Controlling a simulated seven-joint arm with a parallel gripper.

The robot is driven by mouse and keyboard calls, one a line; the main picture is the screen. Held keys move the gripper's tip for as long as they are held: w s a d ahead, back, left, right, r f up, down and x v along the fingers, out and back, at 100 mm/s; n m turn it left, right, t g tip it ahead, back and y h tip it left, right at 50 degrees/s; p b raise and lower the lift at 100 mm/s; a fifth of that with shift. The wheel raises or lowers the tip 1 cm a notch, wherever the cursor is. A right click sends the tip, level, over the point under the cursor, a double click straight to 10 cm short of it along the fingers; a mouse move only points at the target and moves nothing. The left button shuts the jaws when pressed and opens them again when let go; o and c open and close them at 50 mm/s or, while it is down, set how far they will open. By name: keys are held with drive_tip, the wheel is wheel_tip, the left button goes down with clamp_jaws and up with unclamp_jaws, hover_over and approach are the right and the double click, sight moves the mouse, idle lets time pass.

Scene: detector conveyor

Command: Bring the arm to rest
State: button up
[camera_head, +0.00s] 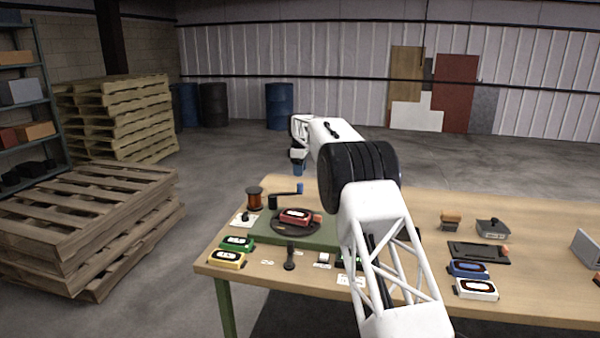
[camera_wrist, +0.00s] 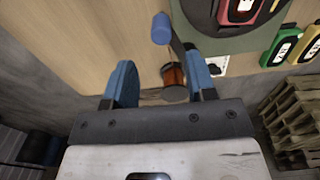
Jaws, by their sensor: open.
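My white arm rises from the bottom of the head view and reaches over the table to the back left. My gripper (camera_head: 298,168) hangs beyond the table's far edge, near the blue-knobbed crank, in the head view. In the wrist view my gripper (camera_wrist: 160,85) has its two blue fingers spread apart. Nothing sits gripped between them. I cannot tell how high my gripper is above the table.
The wooden table (camera_head: 390,210) bears a green mat (camera_head: 240,238) with a round dark turntable (camera_head: 280,226) and a red device (camera_head: 296,216) on it. Green (camera_head: 237,243) and yellow (camera_head: 227,258) devices stand front left. Blue (camera_head: 468,269) and white (camera_head: 476,289) devices stand right of my arm.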

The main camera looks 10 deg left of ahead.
drive_tip(key=shift+s+d+r, duration=0.2)
drive_tip(key=shift+d+r, duration=0.2)
drive_tip(key=shift+r, duration=0.1)
drive_tip(key=s+d+r+m+t, duration=0.1)
drive_tip(key=s+d+r+m, duration=0.2)
drive_tip(key=s+d+r, duration=0.7)
drive_tip(key=s+d+r+m, duration=0.4)
drive_tip(key=s+d+r, duration=0.4)
drive_tip(key=s+d, duration=0.4)
drive_tip(key=s+d+r+m, duration=0.2)
drive_tip(key=s+d, duration=0.6)
drive_tip(key=s, duration=0.2)
drive_tip(key=s+d+f+m, duration=0.1)
drive_tip(key=s+d, duration=0.2)
drive_tip(key=s, duration=0.5)
drive_tip(key=s+d+f+m+t, duration=0.1)
drive_tip(key=s+d+m, duration=0.15)
drive_tip(key=s, duration=0.55)
drive_tip(key=s+d+f+m, duration=0.1)
drive_tip(key=s+d, duration=0.3)
drive_tip(key=s, duration=0.3)
drive_tip(key=s+d+f+m, duration=0.2)
drive_tip(key=s+f, duration=0.3)
drive_tip(key=s, duration=0.7)
drive_tip(key=s+d+f+m, duration=0.2)
drive_tip(key=s+f, duration=0.4)
drive_tip(key=s, duration=0.6)
drive_tip(key=shift+d+f+t, duration=0.2)
drive_tip(key=shift+d+t, duration=0.1)
drive_tip(key=shift+d, duration=0.4)
